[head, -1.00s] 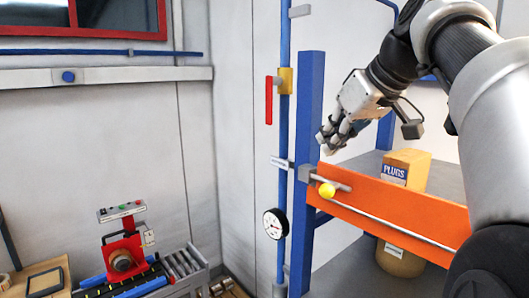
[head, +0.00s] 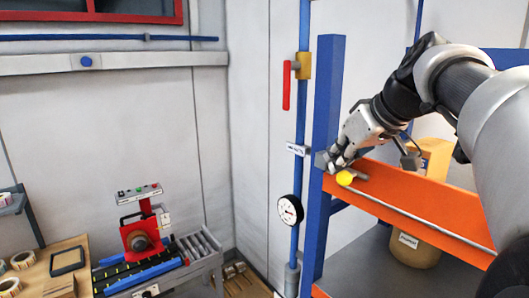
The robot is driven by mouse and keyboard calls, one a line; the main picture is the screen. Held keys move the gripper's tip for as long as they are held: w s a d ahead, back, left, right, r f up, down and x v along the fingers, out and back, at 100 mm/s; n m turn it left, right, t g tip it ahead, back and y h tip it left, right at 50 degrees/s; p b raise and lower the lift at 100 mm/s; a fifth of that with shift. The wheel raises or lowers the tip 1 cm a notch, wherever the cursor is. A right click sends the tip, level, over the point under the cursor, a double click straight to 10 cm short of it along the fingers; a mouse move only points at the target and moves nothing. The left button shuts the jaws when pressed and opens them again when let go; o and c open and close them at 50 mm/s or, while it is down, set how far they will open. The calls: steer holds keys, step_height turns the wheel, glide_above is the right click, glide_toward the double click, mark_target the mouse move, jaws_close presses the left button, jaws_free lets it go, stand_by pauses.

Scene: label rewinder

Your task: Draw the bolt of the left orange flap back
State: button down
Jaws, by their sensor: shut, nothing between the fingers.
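The orange flap (head: 420,205) runs across the front of the blue-framed shelf, sloping down to the right in the head view. Its bolt has a yellow knob (head: 344,178) near the flap's left end, and a thin grey rod (head: 410,214) runs along the flap. A grey bracket (head: 321,160) sits on the blue post (head: 326,120) beside the bolt. My gripper (head: 338,166) is shut and empty, with its fingertips just above and left of the yellow knob. I cannot tell whether they touch the knob or the bolt. The fingers partly hide the bolt's left end.
A blue pipe with a red-handled valve (head: 287,86) and a round gauge (head: 290,210) stands left of the post. The red rewinder (head: 138,235) stands lower left.

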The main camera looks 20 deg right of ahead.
mark_target(359, 166)
steer(key=s, duration=0.1)
steer(key=s+d+b, duration=0.1)
steer(key=s, duration=0.1)
steer(key=s+b, duration=0.1)
steer(key=s, duration=0.1)
steer(key=shift+d, duration=0.35)
steer(key=shift+w, duration=0.15)
